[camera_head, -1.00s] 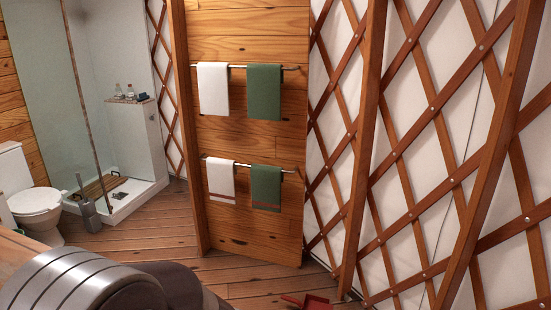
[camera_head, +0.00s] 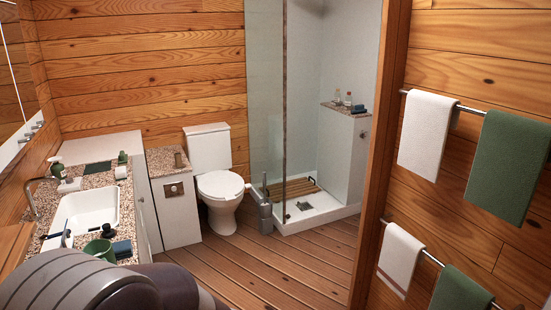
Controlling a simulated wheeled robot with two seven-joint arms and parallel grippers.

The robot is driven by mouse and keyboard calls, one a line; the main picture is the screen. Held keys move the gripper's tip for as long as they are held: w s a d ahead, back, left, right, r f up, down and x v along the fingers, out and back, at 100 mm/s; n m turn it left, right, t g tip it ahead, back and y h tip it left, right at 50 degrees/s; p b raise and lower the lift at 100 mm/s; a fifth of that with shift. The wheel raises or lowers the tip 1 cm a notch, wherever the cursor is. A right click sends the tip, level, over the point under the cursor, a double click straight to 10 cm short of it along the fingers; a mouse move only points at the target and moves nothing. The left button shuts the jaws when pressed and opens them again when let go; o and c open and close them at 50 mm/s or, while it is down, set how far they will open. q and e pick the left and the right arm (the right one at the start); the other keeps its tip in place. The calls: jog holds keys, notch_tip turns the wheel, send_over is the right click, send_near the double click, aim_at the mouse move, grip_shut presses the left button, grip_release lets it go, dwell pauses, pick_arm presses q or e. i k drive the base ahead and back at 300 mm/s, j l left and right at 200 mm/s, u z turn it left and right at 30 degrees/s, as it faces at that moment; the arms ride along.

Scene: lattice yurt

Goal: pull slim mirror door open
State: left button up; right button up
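At the left edge of the head view, above the vanity, is a panel that looks like a mirror (camera_head: 14,70), showing wood planks and a thin bright vertical line near its top. I cannot tell whether this is the slim mirror door, and no handle on it is clear. Most of the panel is cut off by the frame edge. Neither my left nor my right gripper shows. A grey ribbed part of my own body fills the lower left corner.
A toilet (camera_head: 218,190) and glass shower stand behind. A wood partition with towels (camera_head: 425,135) is right. The plank floor between is clear.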

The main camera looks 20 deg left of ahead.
aim_at(11, 29)
jog(key=i+j+u, duration=0.15)
jog(key=i+u, duration=0.15)
jog(key=u, duration=0.15)
jog(key=i+u, duration=0.3)
jog(key=u, duration=0.15)
jog(key=i+u, duration=0.45)
jog(key=i+l+u, duration=0.2)
jog(key=u, duration=0.3)
jog(key=i+l+u, duration=0.25)
jog(key=u, duration=0.2)
jog(key=i+l, duration=0.2)
jog(key=l, duration=0.15)
jog(key=i+l, duration=0.15)
jog(key=l, duration=0.2)
jog(key=i+l+u, duration=0.1)
jog(key=l, duration=0.25)
jog(key=i+l, duration=0.25)
jog(key=l, duration=0.1)
